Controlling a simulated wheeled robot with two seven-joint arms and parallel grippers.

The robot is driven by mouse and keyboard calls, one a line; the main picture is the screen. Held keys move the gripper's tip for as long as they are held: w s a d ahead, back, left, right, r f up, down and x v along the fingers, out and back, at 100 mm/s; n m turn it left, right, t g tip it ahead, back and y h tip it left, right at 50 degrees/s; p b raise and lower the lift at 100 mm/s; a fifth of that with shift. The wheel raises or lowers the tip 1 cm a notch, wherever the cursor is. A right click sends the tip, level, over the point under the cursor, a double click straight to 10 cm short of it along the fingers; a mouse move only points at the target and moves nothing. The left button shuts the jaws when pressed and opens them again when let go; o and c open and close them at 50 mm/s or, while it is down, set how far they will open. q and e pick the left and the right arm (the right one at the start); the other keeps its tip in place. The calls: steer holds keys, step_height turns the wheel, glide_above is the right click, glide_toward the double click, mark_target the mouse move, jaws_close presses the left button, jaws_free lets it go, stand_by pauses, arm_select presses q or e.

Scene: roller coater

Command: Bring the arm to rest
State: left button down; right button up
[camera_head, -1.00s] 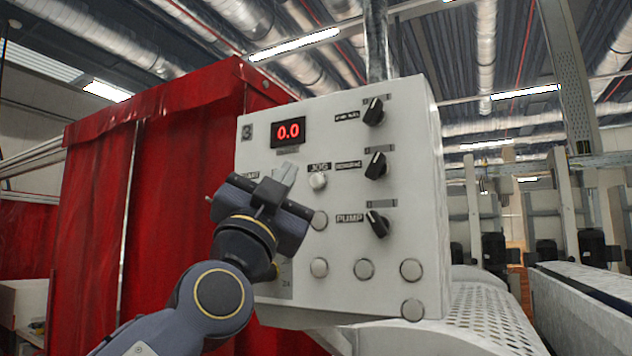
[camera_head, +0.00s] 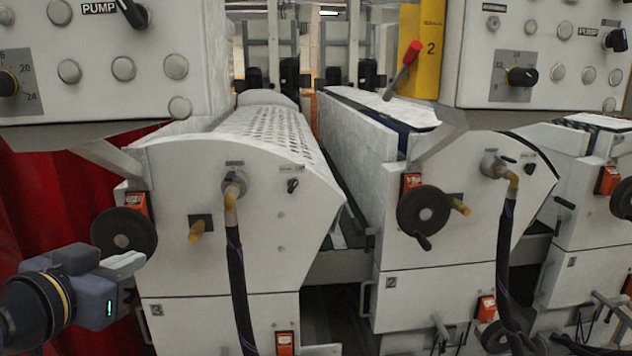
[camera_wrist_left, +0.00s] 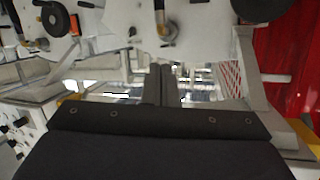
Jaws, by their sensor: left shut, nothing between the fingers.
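My left gripper (camera_head: 124,264) is at the lower left of the head view, its fingers together and empty, pointing right. It is in front of the white roller coater housing (camera_head: 262,215), just below a black handwheel (camera_head: 124,234). In the left wrist view the two dark fingers (camera_wrist_left: 161,84) lie side by side, with nothing between them. From these frames I cannot tell whether the gripper touches the machine. My right gripper is not in view.
Control panels (camera_head: 110,60) with knobs and buttons hang above the machines. A second coater (camera_head: 455,215) stands to the right, with a hose (camera_head: 505,260) in front. A red-handled lever (camera_head: 403,68) rises behind. A red curtain (camera_head: 45,195) hangs at the left.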

arm_select(q)
steer(key=s+d+f+n+g, duration=0.1)
steer(key=s+f+g, duration=0.2)
steer(key=s+f, duration=0.2)
steer(key=s+d+f+n+g+h, duration=0.1)
steer(key=s+f, duration=0.4)
steer(key=f, duration=0.7)
steer(key=s+d+f+n+g, duration=0.2)
steer(key=s+f+g, duration=0.3)
steer(key=f, duration=0.4)
steer(key=shift+s+d+n, duration=0.3)
steer(key=shift+n, duration=0.3)
steer(key=shift+f, duration=0.1)
